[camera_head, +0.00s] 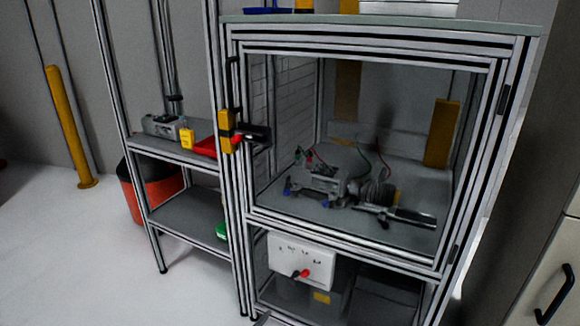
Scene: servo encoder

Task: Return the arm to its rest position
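Neither of my arms nor grippers can be made out in the head view. A framed cabinet (375,50) with a clear front panel stands in the middle, and its door appears closed. Behind the panel, a grey metal device (325,180) with red, green and blue-tipped leads sits on the cabinet floor. A dark ribbed cylinder (377,193) and a slim tool-like part (400,216) lie beside it on the right. A yellow and black latch with a red part (228,131) is on the cabinet's left post.
A metal shelf (185,215) stands left of the cabinet, holding a yellow box (187,139) and a red tray (206,147). A red and black bin (160,190) is behind it. A white control box (300,262) sits below the cabinet window. Open floor (75,260) lies at left.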

